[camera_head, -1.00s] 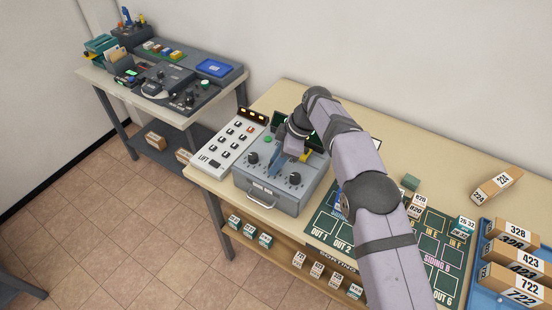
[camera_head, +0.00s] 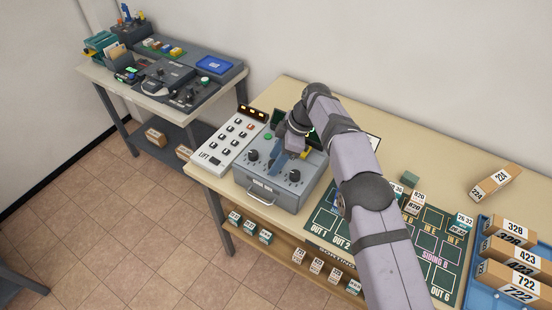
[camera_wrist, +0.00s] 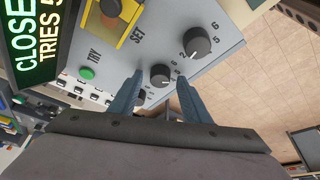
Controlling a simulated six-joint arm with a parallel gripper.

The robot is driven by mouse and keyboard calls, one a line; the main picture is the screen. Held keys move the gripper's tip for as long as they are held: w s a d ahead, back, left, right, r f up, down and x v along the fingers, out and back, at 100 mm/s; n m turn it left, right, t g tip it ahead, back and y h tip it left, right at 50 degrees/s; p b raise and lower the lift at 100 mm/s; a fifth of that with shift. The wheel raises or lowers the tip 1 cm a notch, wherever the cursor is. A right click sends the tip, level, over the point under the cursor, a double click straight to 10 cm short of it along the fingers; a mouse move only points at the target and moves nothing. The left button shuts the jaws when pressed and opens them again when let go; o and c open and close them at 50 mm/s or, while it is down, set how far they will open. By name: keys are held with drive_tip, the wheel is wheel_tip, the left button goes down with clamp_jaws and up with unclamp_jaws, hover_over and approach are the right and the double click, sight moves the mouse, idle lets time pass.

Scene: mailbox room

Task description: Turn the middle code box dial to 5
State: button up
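The grey code box (camera_head: 268,192) stands on the long table with a handle on its front. Its left dial (camera_head: 252,155) and right dial (camera_head: 294,175) show in the head view; my gripper (camera_head: 279,162) hides the middle one. In the wrist view my gripper (camera_wrist: 161,77) is open, its blue fingers on either side of the black middle dial (camera_wrist: 160,75), with gaps visible; I cannot tell the height or its setting. The right dial shows in the wrist view (camera_wrist: 197,42). A green TRY button (camera_wrist: 87,73) and yellow SET part (camera_wrist: 122,18) lie beyond.
A display (camera_wrist: 36,40) reads "CLOSE", cut off, and "TRIES 5". The white LIFT panel (camera_head: 229,140) adjoins the box on the left. A green sorting board (camera_head: 430,245) with small blocks and a blue tray (camera_head: 482,275) of labelled boxes lie to the right.

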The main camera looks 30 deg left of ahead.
sight(285, 168)
drive_tip(key=b+v, duration=0.1)
drive_tip(key=v, duration=0.6)
drive_tip(key=shift+r, duration=0.15)
idle(0.5)
drive_tip(key=shift+w+d, duration=0.1)
drive_tip(key=shift+d, duration=0.05)
